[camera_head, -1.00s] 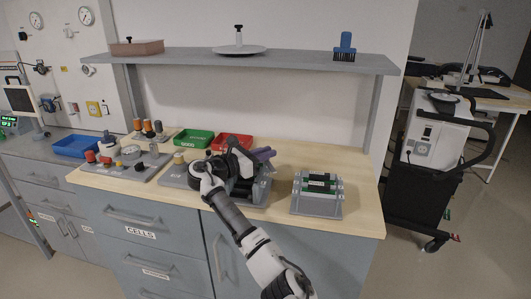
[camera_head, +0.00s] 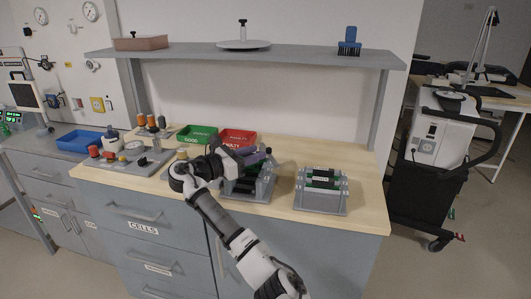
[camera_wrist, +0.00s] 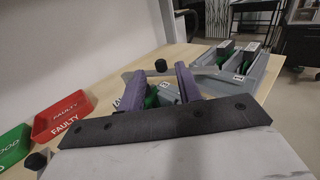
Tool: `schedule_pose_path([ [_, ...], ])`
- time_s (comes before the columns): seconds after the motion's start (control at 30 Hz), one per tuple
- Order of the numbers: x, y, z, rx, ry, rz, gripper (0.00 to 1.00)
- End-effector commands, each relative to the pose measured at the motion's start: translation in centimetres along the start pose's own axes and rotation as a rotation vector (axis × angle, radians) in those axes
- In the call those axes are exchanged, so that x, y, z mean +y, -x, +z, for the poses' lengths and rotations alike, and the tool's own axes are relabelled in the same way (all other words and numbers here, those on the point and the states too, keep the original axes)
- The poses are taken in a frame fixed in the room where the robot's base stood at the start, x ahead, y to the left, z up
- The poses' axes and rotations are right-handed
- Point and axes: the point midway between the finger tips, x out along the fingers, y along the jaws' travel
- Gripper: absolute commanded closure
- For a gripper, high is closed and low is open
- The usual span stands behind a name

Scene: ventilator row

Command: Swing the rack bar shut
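My gripper (camera_head: 262,153) hangs over the left grey rack (camera_head: 262,188) on the wooden counter. In the wrist view its two purple fingers (camera_wrist: 157,76) stand apart with a clear gap. A small black knob (camera_wrist: 161,65) shows between the fingertips; I cannot tell whether it touches them or whether it belongs to the rack bar. Green cells (camera_wrist: 165,95) show below, between the fingers. The gripper body hides much of this rack and its bar. A second grey rack (camera_head: 320,203) with black and green cells stands to the right and also shows in the wrist view (camera_wrist: 262,72).
A green GOOD bin (camera_head: 196,138) and a red FAULTY bin (camera_head: 238,140) stand behind. A grey fixture board (camera_head: 125,163) is at the left, beside a blue tray (camera_head: 80,143). A shelf (camera_head: 250,57) spans above. Bare counter lies right of the second rack.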

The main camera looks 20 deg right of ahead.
Motion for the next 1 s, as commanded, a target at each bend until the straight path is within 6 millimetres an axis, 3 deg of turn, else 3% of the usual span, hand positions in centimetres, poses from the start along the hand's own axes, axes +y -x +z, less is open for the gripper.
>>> schedule_pose_path([
  [0.1, 0.1, 3.0, -0.2, 0.000, -0.002, 0.005, 0.66],
  [0.3, 0.1, 6.5, -0.1, 0.000, -0.001, 0.002, 0.66],
  [0.5, 0.0, 7.9, 0.0, -0.001, 0.001, -0.001, 0.66],
  [0.77, 0.0, 8.1, 0.0, -0.001, 0.000, -0.001, 0.66],
  [0.9, 0.4, 8.2, -0.1, 0.017, -0.027, 0.025, 0.83],
  [1.0, 2.0, 9.1, -0.4, 0.082, -0.126, 0.115, 0.96],
])
